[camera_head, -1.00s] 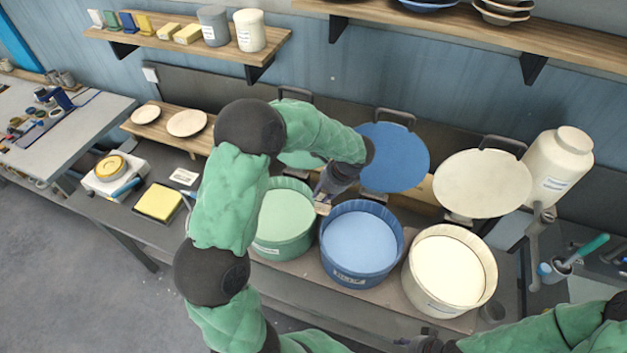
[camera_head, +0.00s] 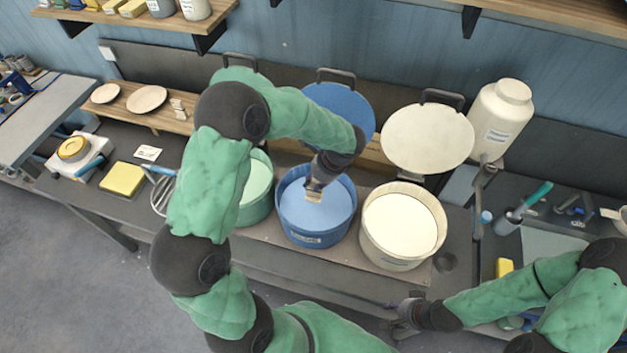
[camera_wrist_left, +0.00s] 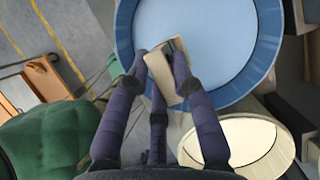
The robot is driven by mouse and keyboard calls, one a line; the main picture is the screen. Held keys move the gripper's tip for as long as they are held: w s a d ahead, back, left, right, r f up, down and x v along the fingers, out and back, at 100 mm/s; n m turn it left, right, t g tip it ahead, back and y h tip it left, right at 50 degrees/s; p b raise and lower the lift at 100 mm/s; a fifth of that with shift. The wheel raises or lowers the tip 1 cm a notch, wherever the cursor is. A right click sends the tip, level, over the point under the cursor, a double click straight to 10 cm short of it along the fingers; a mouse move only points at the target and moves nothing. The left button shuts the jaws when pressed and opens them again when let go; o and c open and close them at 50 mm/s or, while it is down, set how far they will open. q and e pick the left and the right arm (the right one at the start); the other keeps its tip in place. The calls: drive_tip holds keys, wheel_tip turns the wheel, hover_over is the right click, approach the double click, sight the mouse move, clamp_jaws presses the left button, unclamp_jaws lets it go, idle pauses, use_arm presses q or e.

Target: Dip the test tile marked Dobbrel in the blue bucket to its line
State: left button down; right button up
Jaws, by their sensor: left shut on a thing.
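My left gripper (camera_head: 317,184) is shut on a small beige test tile (camera_head: 313,196), held over the blue glaze of the blue bucket (camera_head: 317,240). In the left wrist view the tile (camera_wrist_left: 164,74) sits between the fingers (camera_wrist_left: 160,58), with the blue bucket's rim (camera_wrist_left: 268,40) around it. I cannot tell whether the tile touches the glaze, and neither its name nor its line can be read. My right gripper (camera_head: 408,314) is low at the front of the bench; its fingers are too small to read.
A green bucket (camera_head: 256,195) stands left of the blue one, partly behind my arm, and a cream bucket (camera_head: 386,258) stands right. Round lids, blue (camera_head: 345,112) and cream (camera_head: 428,138), stand behind. A yellow sponge (camera_head: 122,179) lies on the bench at left.

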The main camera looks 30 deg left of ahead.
use_arm(q)
wheel_tip(320, 180, down, 14)
drive_tip(key=b, duration=1)
drive_tip(key=shift+f, duration=0.15)
idle(1.7)
drive_tip(key=shift+f+b, duration=0.3)
drive_tip(key=shift+b, duration=0.15)
idle(0.3)
drive_tip(key=shift+r, duration=0.15)
idle(1.1)
drive_tip(key=shift+r+p, duration=5.25)
drive_tip(key=shift+r, duration=1.75)
